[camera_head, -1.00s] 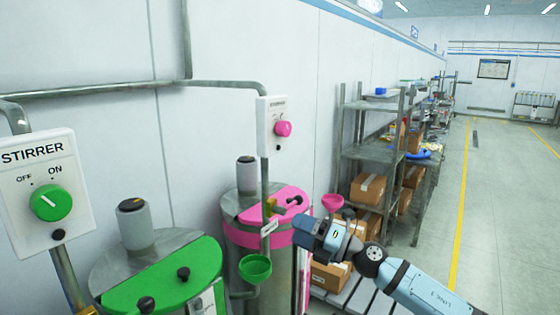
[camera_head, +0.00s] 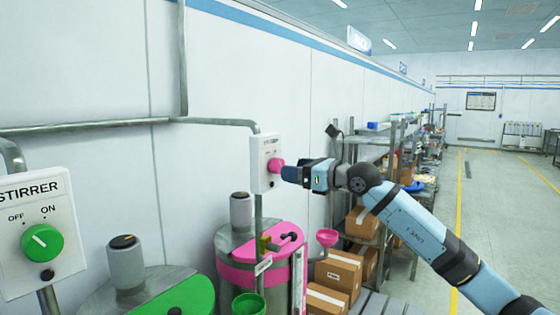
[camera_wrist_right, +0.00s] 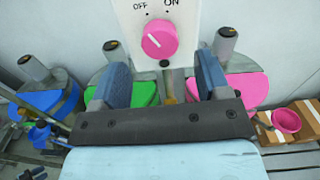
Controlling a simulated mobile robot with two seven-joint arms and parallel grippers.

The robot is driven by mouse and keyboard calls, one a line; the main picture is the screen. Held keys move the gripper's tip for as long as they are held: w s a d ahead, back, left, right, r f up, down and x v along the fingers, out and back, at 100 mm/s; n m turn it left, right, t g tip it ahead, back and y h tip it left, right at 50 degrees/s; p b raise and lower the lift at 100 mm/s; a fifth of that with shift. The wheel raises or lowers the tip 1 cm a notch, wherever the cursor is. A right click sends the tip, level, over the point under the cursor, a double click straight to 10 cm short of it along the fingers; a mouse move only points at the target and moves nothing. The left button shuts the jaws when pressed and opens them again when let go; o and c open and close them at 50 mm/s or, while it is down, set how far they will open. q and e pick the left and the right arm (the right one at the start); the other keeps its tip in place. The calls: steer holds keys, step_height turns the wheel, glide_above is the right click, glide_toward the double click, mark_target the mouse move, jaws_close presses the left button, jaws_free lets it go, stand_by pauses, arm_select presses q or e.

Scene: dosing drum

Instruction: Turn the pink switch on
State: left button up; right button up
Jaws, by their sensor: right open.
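The pink switch (camera_head: 275,165) is a round knob on a white wall box (camera_head: 263,150) above the pink-lidded drum. In the right wrist view the knob (camera_wrist_right: 161,39) sits below the OFF and ON labels, and its white mark tilts up and left, toward OFF. My right gripper (camera_head: 290,172) is raised to knob height, just right of the knob. In the wrist view its two fingers (camera_wrist_right: 163,78) are spread, with the knob beyond and between them. Nothing is held. Whether a finger touches the knob cannot be told. My left gripper is not in view.
A green switch (camera_head: 42,243) on a STIRRER box is at the left. The pink-lidded drum (camera_head: 240,274) stands below the pink switch, with a pink funnel (camera_head: 327,237) beside it. Cardboard boxes (camera_head: 338,270) and shelves (camera_head: 372,150) stand further right. The floor aisle at right is clear.

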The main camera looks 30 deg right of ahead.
mark_target(276, 166)
steer(key=p+x, duration=0.1)
steer(key=x, duration=0.4)
steer(key=shift+w, duration=0.15)
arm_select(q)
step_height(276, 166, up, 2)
arm_select(e)
steer(key=c, duration=0.9)
